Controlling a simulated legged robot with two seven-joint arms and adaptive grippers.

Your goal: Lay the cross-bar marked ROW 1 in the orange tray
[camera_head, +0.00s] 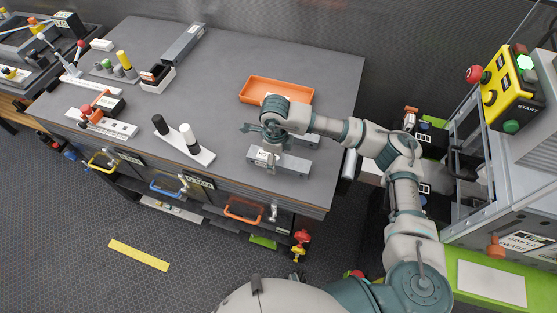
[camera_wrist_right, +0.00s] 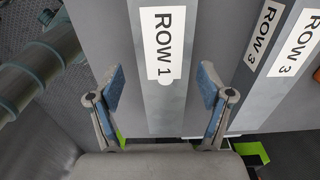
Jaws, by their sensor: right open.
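The ROW 1 cross-bar (camera_head: 292,165) is a grey bar lying near the table's front edge. Its white ROW 1 label faces up in the right wrist view (camera_wrist_right: 165,110). My right gripper (camera_head: 266,153) is over this bar, and the wrist view shows its jaws open (camera_wrist_right: 161,78), one finger on each side of the bar. I cannot tell how far the fingertips are above the table. The orange tray (camera_head: 250,93) stands behind the gripper and looks empty. My left gripper is out of view.
A grey bar with ROW 3 labels (camera_wrist_right: 264,40) lies close behind, partly hidden in the head view (camera_head: 302,141). A white base with black and white posts (camera_head: 202,156) stands to the left. Another grey bar (camera_head: 184,42) lies at the back left.

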